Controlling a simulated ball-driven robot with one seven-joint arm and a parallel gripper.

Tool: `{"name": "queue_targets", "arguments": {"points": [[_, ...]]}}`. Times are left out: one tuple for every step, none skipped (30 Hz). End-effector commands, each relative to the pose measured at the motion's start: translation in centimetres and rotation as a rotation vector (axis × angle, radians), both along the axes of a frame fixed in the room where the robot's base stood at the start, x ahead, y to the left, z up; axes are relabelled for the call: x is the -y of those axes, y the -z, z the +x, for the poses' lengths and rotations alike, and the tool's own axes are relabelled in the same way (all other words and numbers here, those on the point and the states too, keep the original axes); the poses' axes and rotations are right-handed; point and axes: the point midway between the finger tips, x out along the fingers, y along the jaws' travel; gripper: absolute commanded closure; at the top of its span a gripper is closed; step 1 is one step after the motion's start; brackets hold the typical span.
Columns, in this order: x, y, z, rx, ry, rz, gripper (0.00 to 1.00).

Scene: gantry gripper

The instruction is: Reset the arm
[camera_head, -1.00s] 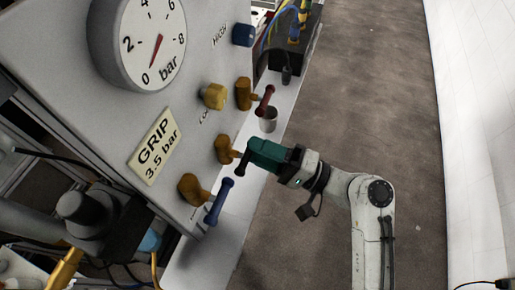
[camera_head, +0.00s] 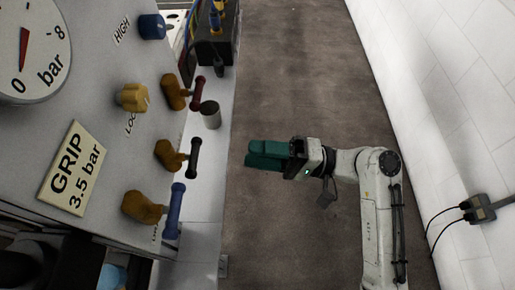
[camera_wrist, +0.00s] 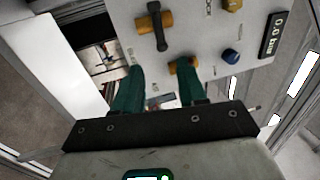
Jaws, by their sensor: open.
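My gripper (camera_head: 250,154) is open and empty, with green fingers, at the end of my white arm. It is right of the panel, apart from the valve handles. The wrist view shows the two spread green fingers (camera_wrist: 160,88) with the panel beyond them. On the panel, three brass valves carry a red handle (camera_head: 198,93), a black handle (camera_head: 194,158) and a blue handle (camera_head: 175,210). The black handle is the nearest to my gripper in the head view.
The panel (camera_head: 95,110) bears a gauge (camera_head: 30,45) with a red needle, a yellow knob (camera_head: 132,97), a blue knob (camera_head: 152,26) and a GRIP 3.5 bar label (camera_head: 73,168). A grey cup (camera_head: 210,114) stands on the white ledge. Brown floor (camera_head: 290,80) is clear. A white wall is at right.

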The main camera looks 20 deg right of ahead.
Motion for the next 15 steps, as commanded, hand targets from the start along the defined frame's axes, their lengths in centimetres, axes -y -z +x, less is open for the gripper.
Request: {"name": "queue_targets", "arguments": {"points": [[0.0,0.0,0.0,0.0,0.0,0.0,0.59],[0.0,0.0,0.0,0.0,0.0,0.0,0.59],[0.0,0.0,0.0,0.0,0.0,0.0,0.59],[0.0,0.0,0.0,0.0,0.0,0.0,0.59],[0.0,0.0,0.0,0.0,0.0,0.0,0.59],[0.0,0.0,0.0,0.0,0.0,0.0,0.59],[0.0,0.0,0.0,0.0,0.0,0.0,0.59],[0.0,0.0,0.0,-0.001,0.0,-0.002,0.59],[-0.1,0.2,0.0,-0.001,0.001,-0.008,0.59],[-0.1,0.5,-0.1,-0.003,0.002,-0.019,0.59],[-0.2,0.9,-0.2,-0.006,0.004,-0.037,0.59],[-0.2,1.6,-0.3,-0.01,0.007,-0.07,0.59],[-0.3,2.4,-0.5,-0.014,0.011,-0.103,0.59],[-0.4,3.3,-0.7,-0.019,0.014,-0.143,0.59],[-0.4,4.7,-1.1,-0.027,0.018,-0.208,0.59]]}}
